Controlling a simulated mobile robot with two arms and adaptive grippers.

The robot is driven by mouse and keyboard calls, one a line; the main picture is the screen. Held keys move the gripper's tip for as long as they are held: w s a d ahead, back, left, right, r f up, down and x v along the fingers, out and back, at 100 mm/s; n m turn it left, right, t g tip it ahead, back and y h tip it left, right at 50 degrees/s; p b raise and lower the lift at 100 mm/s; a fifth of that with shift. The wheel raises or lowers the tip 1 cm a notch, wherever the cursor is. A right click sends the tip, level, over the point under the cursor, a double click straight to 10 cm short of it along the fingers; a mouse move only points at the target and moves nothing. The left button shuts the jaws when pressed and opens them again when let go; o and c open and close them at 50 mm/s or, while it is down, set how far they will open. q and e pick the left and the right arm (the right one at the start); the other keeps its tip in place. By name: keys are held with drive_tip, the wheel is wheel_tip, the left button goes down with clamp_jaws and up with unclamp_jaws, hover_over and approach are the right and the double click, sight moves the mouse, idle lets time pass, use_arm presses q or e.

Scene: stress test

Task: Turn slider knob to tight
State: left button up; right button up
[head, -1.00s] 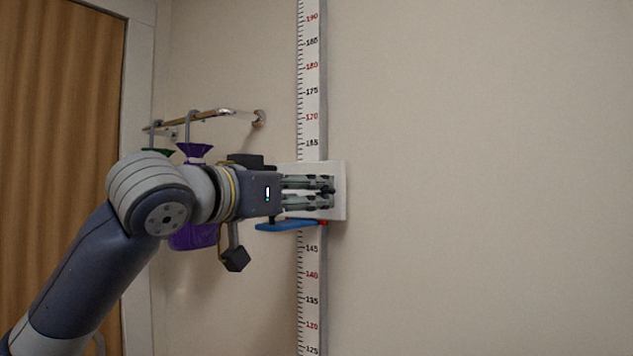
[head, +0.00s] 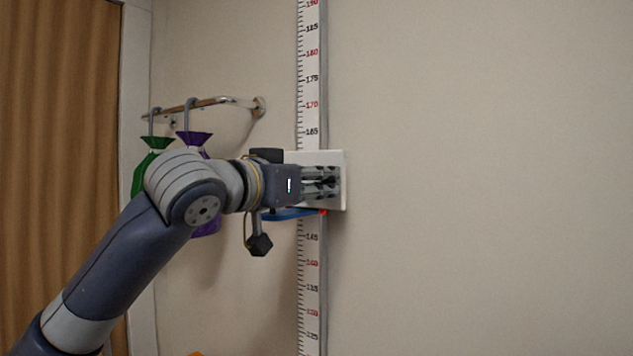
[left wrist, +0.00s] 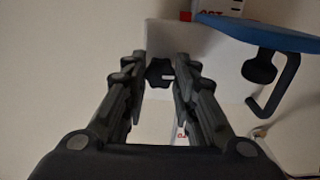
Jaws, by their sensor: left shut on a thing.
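The slider is a white plate (head: 340,160) on a vertical wall ruler (head: 310,90), with a blue arm (head: 290,214) and a red pointer mark at its lower edge. My left gripper (head: 332,181) is in front of the plate, its fingers reaching in from the left. In the left wrist view, a small black knob (left wrist: 158,72) sits between the fingertips, and the gripper is shut on it. The fingers hide much of the knob in the head view, so I cannot tell its turn angle. My right gripper is not in view.
A wooden door (head: 55,150) is at the far left. The wall right of the ruler is bare.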

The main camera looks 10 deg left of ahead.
use_arm(q)
drive_tip(key=m+p, duration=1.3)
drive_tip(key=m, duration=0.5)
idle(0.4)
idle(0.5)
drive_tip(key=o, duration=1.2)
drive_tip(key=shift+c, duration=0.2)
